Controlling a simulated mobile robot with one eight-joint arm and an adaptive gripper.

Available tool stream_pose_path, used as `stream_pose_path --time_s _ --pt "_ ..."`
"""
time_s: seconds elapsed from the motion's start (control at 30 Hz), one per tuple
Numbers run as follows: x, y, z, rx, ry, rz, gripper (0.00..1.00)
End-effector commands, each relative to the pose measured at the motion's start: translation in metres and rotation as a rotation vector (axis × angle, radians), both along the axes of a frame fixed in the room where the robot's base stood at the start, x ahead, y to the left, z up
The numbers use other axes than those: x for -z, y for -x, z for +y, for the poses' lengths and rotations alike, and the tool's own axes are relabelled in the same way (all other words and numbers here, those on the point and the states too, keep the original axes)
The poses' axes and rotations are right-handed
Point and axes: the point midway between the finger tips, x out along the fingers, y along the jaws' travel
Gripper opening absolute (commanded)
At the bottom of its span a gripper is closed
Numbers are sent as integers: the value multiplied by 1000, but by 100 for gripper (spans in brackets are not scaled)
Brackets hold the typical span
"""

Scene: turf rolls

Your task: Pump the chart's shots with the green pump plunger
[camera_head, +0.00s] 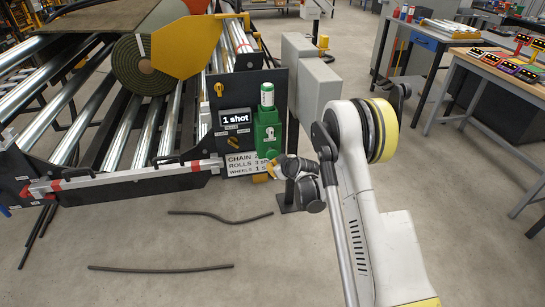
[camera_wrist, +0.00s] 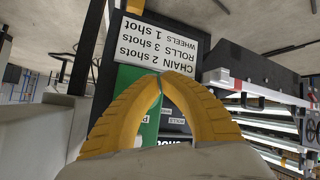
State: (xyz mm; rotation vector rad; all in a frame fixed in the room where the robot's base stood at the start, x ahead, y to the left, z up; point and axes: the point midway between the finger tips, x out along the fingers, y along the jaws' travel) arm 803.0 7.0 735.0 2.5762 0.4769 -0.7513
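The green pump (camera_head: 267,137) is mounted on the right side of the dark panel, with its green-and-white plunger (camera_head: 267,95) standing upright on top. The display (camera_head: 235,118) on the panel reads "1 shot". The white chart (camera_head: 240,164) below reads chain 2 shots, rolls 3 shots, wheels 1 shot; the wrist view shows this chart (camera_wrist: 158,45) upside down. My gripper (camera_head: 272,172) is low, just below the pump. In the wrist view its yellow fingertips (camera_wrist: 161,75) meet with nothing seen between them, in front of the green pump body (camera_wrist: 150,128). The plunger is not clear there.
A turf roll (camera_head: 146,65) lies on the roller conveyor at left, beside a yellow plate (camera_head: 186,46). A grey cabinet (camera_head: 314,85) stands behind the pump. Dark rods (camera_head: 160,268) lie on the floor. A workbench (camera_head: 500,80) is at right.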

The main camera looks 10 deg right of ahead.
Motion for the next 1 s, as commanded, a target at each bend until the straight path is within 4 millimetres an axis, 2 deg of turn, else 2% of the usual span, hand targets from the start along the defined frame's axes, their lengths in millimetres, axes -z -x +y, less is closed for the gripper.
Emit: stream_pose_path --time_s 0.43,1.0 --pt "0 41 0 0 0 0 0" --pt "0 44 0 0 0 0 0"
